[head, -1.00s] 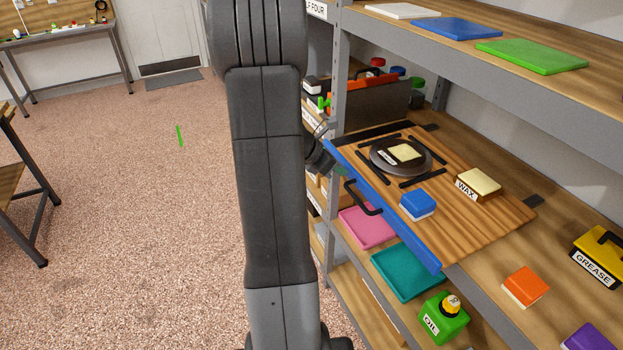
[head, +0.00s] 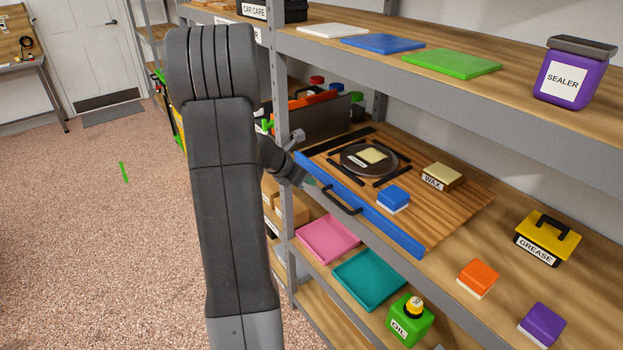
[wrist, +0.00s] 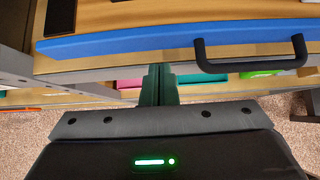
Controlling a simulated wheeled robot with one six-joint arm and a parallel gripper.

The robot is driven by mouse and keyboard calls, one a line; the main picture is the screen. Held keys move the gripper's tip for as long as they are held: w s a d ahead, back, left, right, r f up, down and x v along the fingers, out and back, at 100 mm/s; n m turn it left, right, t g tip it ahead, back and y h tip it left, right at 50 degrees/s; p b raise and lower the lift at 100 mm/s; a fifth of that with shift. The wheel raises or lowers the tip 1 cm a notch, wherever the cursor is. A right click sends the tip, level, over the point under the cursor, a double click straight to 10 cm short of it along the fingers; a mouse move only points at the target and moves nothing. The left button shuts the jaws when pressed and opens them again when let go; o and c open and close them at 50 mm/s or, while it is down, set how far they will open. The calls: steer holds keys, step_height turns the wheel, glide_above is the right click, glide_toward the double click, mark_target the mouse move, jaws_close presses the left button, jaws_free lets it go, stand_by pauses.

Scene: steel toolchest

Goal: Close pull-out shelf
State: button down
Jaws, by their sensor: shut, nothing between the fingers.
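The pull-out shelf is a wooden board (head: 455,205) with a blue front edge (head: 400,236) and a black bar handle (head: 340,203). In the head view it lies on the middle level of the rack, its front still a little out from the rack. In the wrist view the blue edge (wrist: 120,44) crosses the top, with the handle (wrist: 250,64) to the right. My gripper (head: 309,182) is at the left part of the front, left of the handle. Its dark green fingers (wrist: 158,72) are together and empty, close to the front; contact cannot be told.
On the board are a round dark plate (head: 352,164) with a yellow block, a wax block (head: 443,177) and a blue box (head: 393,199). A grease box (head: 547,240) and orange block (head: 478,278) stand to the right. Pink (head: 327,240) and teal (head: 368,280) trays lie below. Open floor is at left.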

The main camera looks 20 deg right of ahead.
steer(key=v, duration=1.1)
steer(key=shift+s+a+f, duration=0.2)
steer(key=shift+a+f, duration=0.05)
steer(key=shift+a, duration=0.25)
steer(key=x, duration=0.4)
steer(key=d+r+x, duration=0.1)
steer(key=x, duration=0.7)
steer(key=shift+w+d+r, duration=0.15)
steer(key=shift+w+d, duration=0.1)
steer(key=shift+d, duration=0.2)
steer(key=shift+w+d, duration=0.1)
steer(key=shift+w, duration=0.1)
steer(key=shift+s+a, duration=0.25)
steer(key=shift+a, duration=0.3)
steer(key=shift+s+a, duration=0.2)
steer(key=shift+a, duration=0.35)
